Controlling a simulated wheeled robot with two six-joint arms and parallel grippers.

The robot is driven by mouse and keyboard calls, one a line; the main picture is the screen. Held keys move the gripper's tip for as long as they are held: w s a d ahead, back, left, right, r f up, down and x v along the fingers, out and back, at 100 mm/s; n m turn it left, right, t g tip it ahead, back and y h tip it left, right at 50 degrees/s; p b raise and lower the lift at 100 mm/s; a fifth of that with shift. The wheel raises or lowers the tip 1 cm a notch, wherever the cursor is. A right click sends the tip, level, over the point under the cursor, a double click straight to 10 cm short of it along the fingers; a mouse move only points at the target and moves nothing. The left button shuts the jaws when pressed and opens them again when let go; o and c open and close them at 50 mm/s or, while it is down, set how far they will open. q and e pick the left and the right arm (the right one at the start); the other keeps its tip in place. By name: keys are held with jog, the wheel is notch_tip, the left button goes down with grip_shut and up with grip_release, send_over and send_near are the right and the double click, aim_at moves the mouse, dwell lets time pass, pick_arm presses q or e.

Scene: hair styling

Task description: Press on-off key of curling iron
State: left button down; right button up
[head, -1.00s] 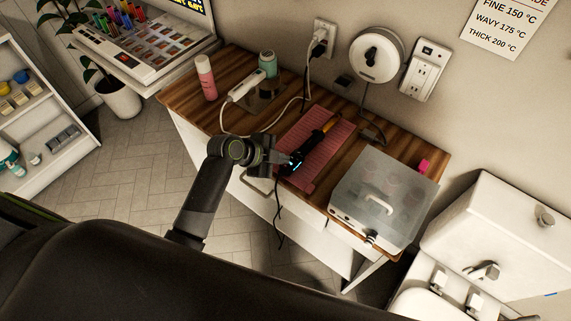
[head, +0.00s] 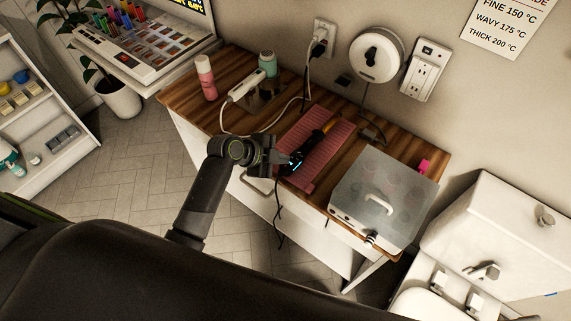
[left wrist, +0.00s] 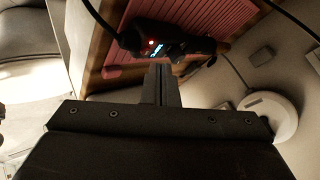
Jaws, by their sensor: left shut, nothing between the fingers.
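The curling iron (head: 312,145) lies on a ridged pink-red mat (head: 337,138) on the wooden counter. Its dark handle, with a lit blue display, points to the front edge, and an orange-yellow part shows further back. In the left wrist view the black handle (left wrist: 135,40) shows a red light and the blue display. My left gripper (head: 286,160) is shut and empty, with its fingertips close to the handle. In the left wrist view the closed fingertips (left wrist: 160,70) are just below the display; I cannot tell whether they touch. My right gripper is not in view.
A lidded box (head: 385,195) stands right of the mat.

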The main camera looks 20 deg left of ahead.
pick_arm(q)
jog(key=shift+f, duration=0.45)
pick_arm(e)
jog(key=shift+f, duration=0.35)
pick_arm(q)
jog(key=shift+f+b, duration=0.2)
jog(key=shift+b, duration=0.25)
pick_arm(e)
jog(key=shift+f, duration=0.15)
pick_arm(q)
jog(key=shift+r, duration=0.1)
jog(key=shift+r+p, duration=0.6)
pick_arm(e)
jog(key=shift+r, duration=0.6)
